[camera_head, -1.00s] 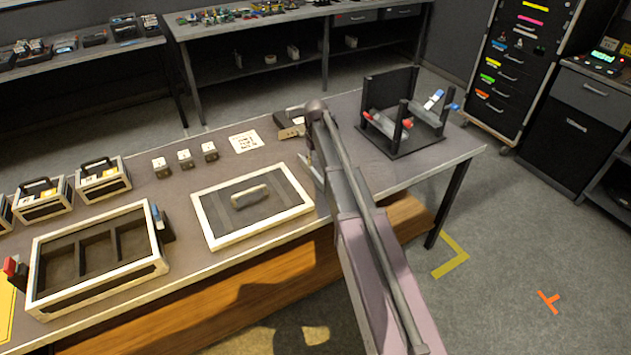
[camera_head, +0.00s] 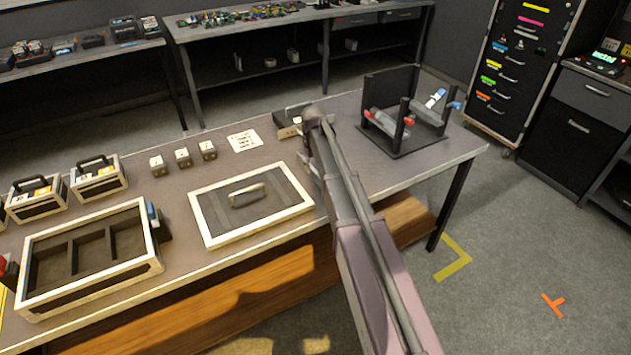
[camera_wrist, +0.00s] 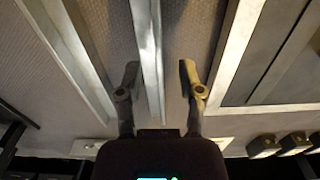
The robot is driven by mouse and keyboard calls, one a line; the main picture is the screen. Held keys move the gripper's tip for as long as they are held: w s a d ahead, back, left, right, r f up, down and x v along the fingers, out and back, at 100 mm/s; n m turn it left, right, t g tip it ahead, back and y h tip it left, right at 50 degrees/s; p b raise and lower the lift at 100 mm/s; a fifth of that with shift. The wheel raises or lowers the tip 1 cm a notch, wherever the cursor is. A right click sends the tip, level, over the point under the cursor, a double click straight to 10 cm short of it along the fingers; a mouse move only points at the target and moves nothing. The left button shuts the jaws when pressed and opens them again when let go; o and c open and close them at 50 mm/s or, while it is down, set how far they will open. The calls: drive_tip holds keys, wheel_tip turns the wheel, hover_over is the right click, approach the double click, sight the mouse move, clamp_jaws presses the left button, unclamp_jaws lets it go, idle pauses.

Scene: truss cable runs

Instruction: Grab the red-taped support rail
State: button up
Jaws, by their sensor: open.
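A grey rail with red ends (camera_head: 384,123) lies across the black rack (camera_head: 420,143) at the right end of the table. A second rail with blue ends (camera_head: 436,98) sits in the same rack. My gripper (camera_wrist: 159,70) is open. In the wrist view a bare metal rail (camera_wrist: 148,35) runs between its fingers, and I cannot tell how far below it lies. Another metal rail (camera_wrist: 66,45) runs to the left. No red tape shows on either rail there. In the head view my arm hides most of the gripper and the table under it.
A framed panel with a handle (camera_head: 216,224) lies left of my arm; its frame edge (camera_wrist: 238,45) shows right of the fingers. Floor to the right is clear.

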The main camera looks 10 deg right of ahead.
drive_tip(key=shift+f+b, duration=0.6)
drive_tip(key=shift+f, duration=0.3)
clamp_jaws()
